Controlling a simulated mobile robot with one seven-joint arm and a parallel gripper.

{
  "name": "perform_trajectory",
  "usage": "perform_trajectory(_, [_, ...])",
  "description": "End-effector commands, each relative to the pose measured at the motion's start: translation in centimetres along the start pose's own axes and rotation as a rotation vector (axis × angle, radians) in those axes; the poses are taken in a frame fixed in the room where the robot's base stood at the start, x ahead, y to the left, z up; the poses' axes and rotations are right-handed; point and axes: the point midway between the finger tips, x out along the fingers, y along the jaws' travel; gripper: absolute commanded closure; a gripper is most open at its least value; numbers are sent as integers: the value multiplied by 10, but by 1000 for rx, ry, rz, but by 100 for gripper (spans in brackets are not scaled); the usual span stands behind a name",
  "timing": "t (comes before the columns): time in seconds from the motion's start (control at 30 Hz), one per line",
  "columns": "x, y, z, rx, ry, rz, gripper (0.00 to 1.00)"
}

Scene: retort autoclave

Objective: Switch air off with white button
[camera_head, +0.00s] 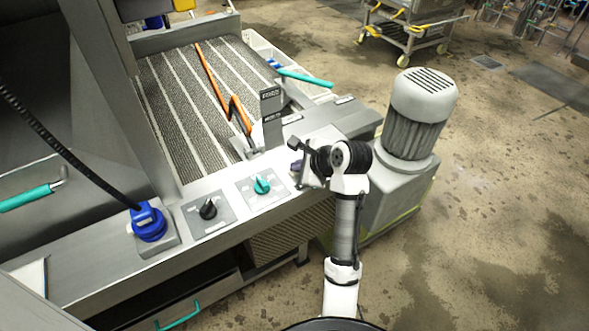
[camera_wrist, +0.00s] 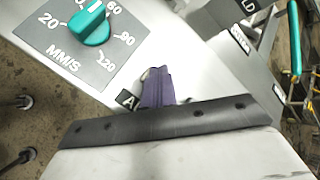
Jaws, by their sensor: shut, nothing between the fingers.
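The white button cannot be made out in either view; my gripper hides part of the panel where it reaches down. In the head view my gripper (camera_head: 297,167) is at the right part of the steel control panel (camera_head: 225,180), right of the teal knob. In the wrist view its purple fingers (camera_wrist: 156,88) are shut together with nothing between them. The fingertips are over the panel, just right of a small black label (camera_wrist: 127,99) showing the letter A. I cannot tell whether they touch anything.
A teal speed knob (camera_head: 262,185) on a grey MM/S dial also shows in the wrist view (camera_wrist: 90,27). Left of it are a black knob (camera_head: 208,209) and a blue plug (camera_head: 149,223). An orange-handled lever (camera_head: 237,112) lies behind.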

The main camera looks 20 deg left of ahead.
Motion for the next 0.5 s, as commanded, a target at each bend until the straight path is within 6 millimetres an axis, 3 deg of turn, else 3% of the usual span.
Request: perform_trajectory(0.5, [-7, -5, 5, 0, 0, 2, 100])
